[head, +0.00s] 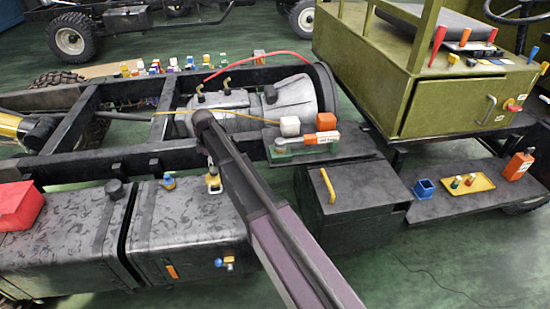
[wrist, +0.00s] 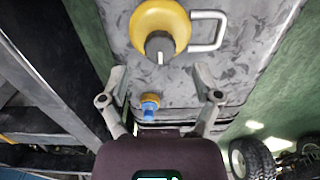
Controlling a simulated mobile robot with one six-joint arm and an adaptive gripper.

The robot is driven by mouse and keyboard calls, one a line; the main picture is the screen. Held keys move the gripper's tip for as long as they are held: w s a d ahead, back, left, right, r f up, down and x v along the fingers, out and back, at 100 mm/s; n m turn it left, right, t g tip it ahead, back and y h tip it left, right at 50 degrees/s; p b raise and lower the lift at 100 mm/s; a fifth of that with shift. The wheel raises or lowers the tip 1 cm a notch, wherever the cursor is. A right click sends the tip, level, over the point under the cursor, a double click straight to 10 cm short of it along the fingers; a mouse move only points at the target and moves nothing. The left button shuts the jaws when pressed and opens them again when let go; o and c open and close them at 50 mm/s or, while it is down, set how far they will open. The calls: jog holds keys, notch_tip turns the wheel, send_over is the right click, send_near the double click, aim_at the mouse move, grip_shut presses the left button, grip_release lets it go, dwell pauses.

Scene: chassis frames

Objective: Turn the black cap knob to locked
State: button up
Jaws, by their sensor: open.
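A black cap knob (wrist: 160,47) sits at the centre of a round yellow base (wrist: 165,18) in the wrist view. The yellow piece (head: 213,183) on the right tank in the head view appears to be the same fitting, beside my arm. My gripper (wrist: 160,78) is open and empty, its two fingers spread wide below the knob in the wrist picture, apart from it. The knob's lock marking cannot be read.
A blue valve (head: 224,263) is on the tank's front. Frame rails run behind.

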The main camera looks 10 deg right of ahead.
jog(key=shift+r+p, duration=4.95)
jog(key=shift+r, duration=0.3)
jog(key=s+d+r+m+p, duration=0.3)
jog(key=s+d+m, duration=1.1)
jog(key=s+d, duration=0.5)
jog(key=shift+s+d+r, duration=0.2)
jog(key=shift+s+d, duration=0.1)
jog(key=shift+s, duration=0.35)
jog(key=s+d+m+p, duration=0.1)
jog(key=s+d+m, duration=0.2)
jog(key=s, duration=0.2)
jog(key=shift+s+r+m, duration=0.3)
jog(key=shift+s+r, duration=0.05)
jog(key=shift+r, duration=0.1)
